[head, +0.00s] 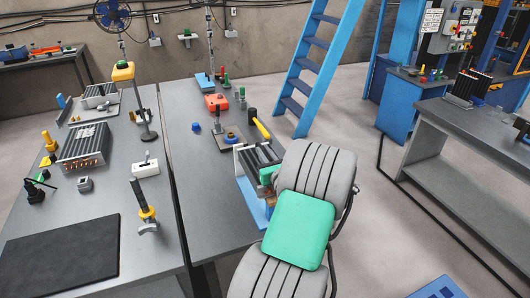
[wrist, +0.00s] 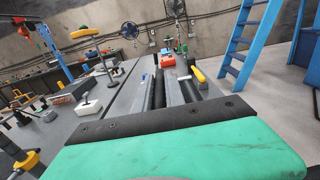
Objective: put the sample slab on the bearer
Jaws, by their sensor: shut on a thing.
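My gripper (head: 258,157) is over the right edge of the middle bench. In the wrist view its two long dark fingers (wrist: 173,88) point away over the bench. They are shut on a narrow flat grey piece between them, which I take as the sample slab (wrist: 174,92). My green wrist housing fills the bottom of the wrist view and hides what lies below. In the head view a blue base (head: 256,207) with a pale upright side lies by the gripper, partly hidden by my arm. I cannot tell whether it is the bearer, or whether the slab touches anything.
A yellow-handled tool (head: 262,130), a dark plate (head: 228,143) with small parts and a red box (head: 216,102) lie beyond my gripper. The left bench holds a finned box (head: 84,146) and a black mat (head: 62,256). A blue ladder (head: 312,65) stands behind. The middle bench's near-left surface is clear.

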